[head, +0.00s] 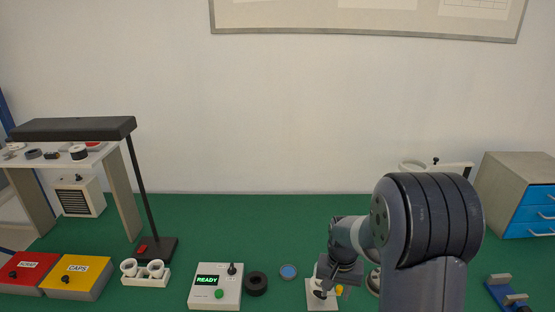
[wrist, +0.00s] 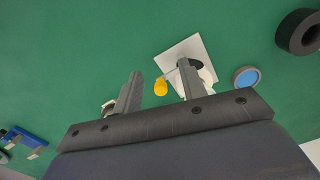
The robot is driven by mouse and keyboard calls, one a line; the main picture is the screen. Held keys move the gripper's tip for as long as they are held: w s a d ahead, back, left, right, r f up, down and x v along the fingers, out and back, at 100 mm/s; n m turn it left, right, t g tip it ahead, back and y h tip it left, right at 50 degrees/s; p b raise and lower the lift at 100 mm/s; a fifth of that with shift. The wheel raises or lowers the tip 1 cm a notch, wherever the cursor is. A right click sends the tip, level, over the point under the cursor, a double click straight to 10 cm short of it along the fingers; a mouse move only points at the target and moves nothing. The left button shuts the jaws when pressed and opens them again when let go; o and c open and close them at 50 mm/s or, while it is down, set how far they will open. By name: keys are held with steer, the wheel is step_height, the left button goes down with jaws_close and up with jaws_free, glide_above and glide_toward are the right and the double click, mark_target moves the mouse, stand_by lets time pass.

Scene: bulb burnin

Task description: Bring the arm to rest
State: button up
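My arm reaches down over the right half of the green bench. My gripper (head: 338,272) hangs low above a small white plate. In the wrist view my gripper (wrist: 160,67) has its two fingers well apart, with nothing clamped between them. A small yellow knob-like piece (wrist: 160,88) shows in the gap between the fingers. It also shows in the head view (head: 339,289) beside the white plate (head: 316,304). The plate, also in the wrist view (wrist: 177,53), carries a dark round part and a white part, partly hidden by a finger.
A tester reading READY (head: 228,293), a black ring (head: 256,284) and a blue-topped disc (head: 288,272) stand left of my gripper. A drawer cabinet (head: 500,180) and a blue fixture (head: 505,292) are at right. A black lamp (head: 75,128) and CAPS box (head: 76,288) are at left.

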step_height(320, 180, up, 8)
steer(key=shift+f, duration=0.2)
steer(key=shift+b, duration=0.3)
